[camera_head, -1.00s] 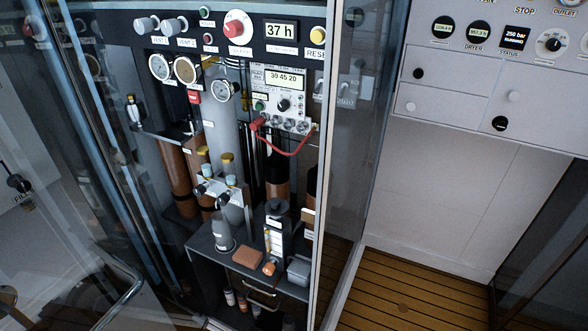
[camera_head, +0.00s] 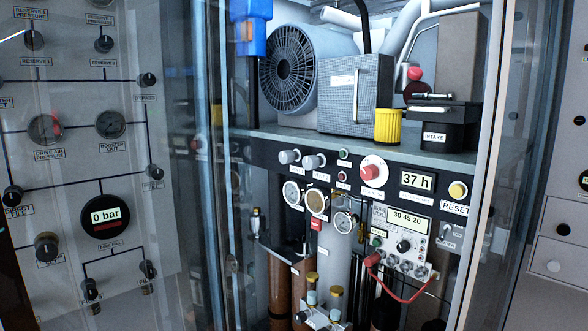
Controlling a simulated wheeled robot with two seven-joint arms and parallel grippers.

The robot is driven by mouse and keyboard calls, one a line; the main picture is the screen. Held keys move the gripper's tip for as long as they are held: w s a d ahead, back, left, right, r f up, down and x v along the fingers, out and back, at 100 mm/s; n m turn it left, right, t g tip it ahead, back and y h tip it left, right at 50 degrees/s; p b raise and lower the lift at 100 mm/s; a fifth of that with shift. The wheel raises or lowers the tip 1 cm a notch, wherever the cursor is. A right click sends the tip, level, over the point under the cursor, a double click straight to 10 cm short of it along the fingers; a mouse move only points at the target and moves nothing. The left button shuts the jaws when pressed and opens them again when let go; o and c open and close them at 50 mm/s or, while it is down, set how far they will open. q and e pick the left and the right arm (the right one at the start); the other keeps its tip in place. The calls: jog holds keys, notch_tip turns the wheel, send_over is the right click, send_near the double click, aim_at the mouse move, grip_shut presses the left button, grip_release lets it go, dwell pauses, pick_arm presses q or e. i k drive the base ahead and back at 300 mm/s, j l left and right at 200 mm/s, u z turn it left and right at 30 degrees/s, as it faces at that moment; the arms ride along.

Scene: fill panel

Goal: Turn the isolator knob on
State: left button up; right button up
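A round red knob (camera_head: 374,171) on a pale disc sits on the dark control strip inside the cabinet, just left of the 37 h display (camera_head: 417,181). It looks like the isolator knob, but the label under it (camera_head: 372,193) is too small to read surely. I cannot tell its switch position. Neither of my grippers shows in the head view.
A yellow RESET button (camera_head: 457,190) is right of the display. Gauges (camera_head: 316,201), a control box with a red cable (camera_head: 400,240) and pale knobs (camera_head: 289,156) are nearby. Clear panes and frame posts (camera_head: 487,180) flank the opening. A gauge panel (camera_head: 85,150) stands left.

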aim_at(369, 172)
jog(key=i+l+u, duration=0.1)
jog(key=l+u, duration=0.75)
jog(key=l, duration=0.3)
jog(key=k+l+u, duration=0.1)
jog(key=l+u, duration=0.35)
jog(key=l, duration=0.1)
